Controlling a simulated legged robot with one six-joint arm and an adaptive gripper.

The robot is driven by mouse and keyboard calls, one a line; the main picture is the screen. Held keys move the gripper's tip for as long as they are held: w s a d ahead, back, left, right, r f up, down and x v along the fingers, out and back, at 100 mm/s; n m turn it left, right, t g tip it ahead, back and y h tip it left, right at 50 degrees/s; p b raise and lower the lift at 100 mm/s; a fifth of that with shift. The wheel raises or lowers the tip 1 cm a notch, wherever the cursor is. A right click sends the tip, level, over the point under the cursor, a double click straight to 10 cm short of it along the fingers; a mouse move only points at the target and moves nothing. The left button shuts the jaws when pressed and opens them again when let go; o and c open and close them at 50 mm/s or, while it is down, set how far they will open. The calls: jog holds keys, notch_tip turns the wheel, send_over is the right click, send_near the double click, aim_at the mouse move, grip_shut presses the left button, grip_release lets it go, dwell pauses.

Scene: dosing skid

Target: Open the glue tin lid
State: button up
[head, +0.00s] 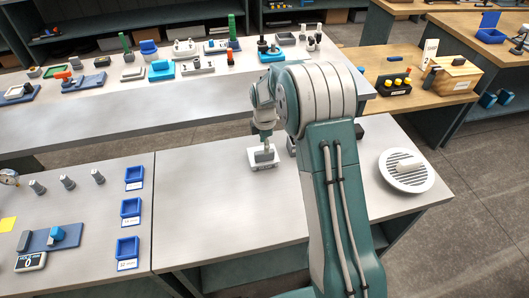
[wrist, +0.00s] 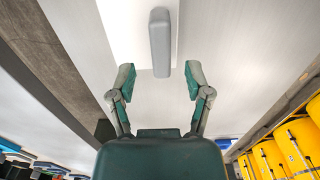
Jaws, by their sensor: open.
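A small white square item (head: 262,162) with a raised grey part sits on the grey table under my gripper (head: 263,146) in the head view. In the wrist view, a grey bar-shaped handle (wrist: 160,42) stands on a white surface (wrist: 122,30), ahead of my gripper (wrist: 159,78). My two fingers are spread wide, with the bar lined up between them but beyond the tips. Nothing is held. This item may be the glue tin lid; no tin wall or label shows. My arm hides part of the table beside it.
A round white slatted disc with a knob (head: 405,174) lies on the table to the right. Dark objects are partly hidden behind my arm. Blue trays (head: 129,212) stand on the left table. The table left of the white item is clear.

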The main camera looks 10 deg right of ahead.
jog(key=shift+f, duration=2.2)
grip_shut()
